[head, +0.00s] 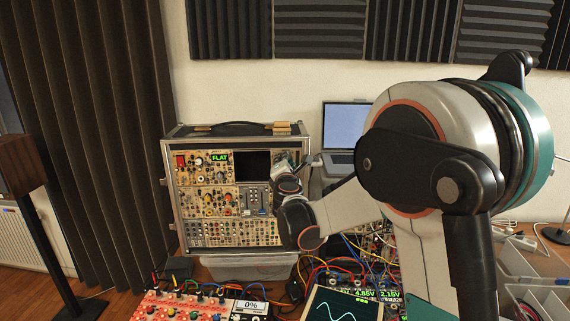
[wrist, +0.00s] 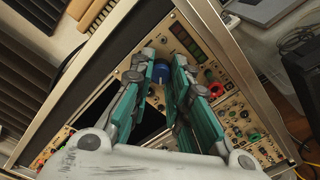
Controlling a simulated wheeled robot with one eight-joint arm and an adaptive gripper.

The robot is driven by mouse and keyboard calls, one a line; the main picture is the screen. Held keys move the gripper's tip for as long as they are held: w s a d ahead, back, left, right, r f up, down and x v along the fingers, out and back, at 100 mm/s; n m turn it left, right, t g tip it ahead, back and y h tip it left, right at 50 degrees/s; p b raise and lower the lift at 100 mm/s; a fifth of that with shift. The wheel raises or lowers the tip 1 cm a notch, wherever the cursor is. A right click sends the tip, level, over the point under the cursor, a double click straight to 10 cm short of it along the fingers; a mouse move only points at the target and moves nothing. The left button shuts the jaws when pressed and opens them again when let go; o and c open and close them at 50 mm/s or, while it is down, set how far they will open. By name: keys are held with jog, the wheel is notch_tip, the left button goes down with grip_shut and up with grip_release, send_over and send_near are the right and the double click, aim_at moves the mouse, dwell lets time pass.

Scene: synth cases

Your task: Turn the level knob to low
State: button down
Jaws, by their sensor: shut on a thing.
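The synth case (head: 167,190) stands upright on the table in the head view, with several panels of knobs and sockets. In the head view, my wrist (head: 291,205) is at the right side of the case front, and the fingertips are too small to make out.
A green "FLAT" display (head: 219,157) is at the upper left of the case, beside a dark screen (head: 253,163). A laptop (head: 345,125) stands behind on the right. Red modules (head: 178,306), an oscilloscope (head: 343,307) and many cables crowd the front of the table.

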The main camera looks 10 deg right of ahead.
jog(key=c, duration=1.8)
grip_release()
jog(key=shift+a, duration=0.1)
jog(key=s, duration=0.4)
jog(key=s+a, duration=0.1)
jog(key=s, duration=0.3)
jog(key=s+a, duration=0.1)
jog(key=s, duration=0.2)
jog(key=shift+s+a+r, duration=0.1)
jog(key=shift+s+a, duration=0.05)
jog(key=shift+s, duration=0.25)
